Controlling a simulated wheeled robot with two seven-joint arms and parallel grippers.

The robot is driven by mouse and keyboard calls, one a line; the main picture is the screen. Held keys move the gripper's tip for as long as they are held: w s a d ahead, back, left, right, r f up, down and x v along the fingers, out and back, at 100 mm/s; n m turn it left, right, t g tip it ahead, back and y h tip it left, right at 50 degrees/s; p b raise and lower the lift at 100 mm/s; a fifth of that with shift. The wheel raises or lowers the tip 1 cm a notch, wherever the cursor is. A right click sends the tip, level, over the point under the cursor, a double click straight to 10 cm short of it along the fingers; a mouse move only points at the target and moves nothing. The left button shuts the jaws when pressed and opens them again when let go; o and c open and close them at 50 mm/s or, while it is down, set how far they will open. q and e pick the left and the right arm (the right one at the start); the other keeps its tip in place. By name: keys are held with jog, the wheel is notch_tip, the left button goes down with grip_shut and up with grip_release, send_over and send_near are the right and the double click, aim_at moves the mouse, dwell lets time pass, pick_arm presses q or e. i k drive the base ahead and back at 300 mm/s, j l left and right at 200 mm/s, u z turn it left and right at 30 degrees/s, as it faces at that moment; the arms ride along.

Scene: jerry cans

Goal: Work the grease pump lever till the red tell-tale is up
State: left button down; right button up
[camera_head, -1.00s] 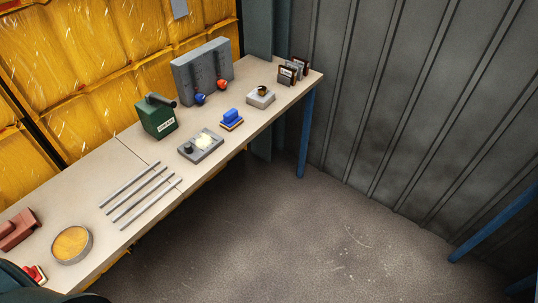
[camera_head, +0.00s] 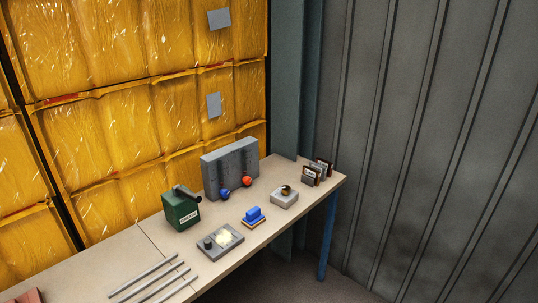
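A green box (camera_head: 181,210) with a dark lever-like bar (camera_head: 187,193) on top and a small white label stands on the workbench (camera_head: 95,270). It looks like the grease pump, but its label is too small to read. The bar slopes down to the right. I cannot make out a red tell-tale on it. Neither of my grippers is in view.
A grey block (camera_head: 230,167) with a blue knob (camera_head: 224,194) and an orange-red knob (camera_head: 247,181) stands behind. A grey plate (camera_head: 220,240), blue block (camera_head: 253,215), pale box (camera_head: 284,197), dark-framed cards (camera_head: 313,173) and several rods (camera_head: 150,277) share the bench.

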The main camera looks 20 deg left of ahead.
aim_at(195, 197)
jog(key=u, duration=1.25)
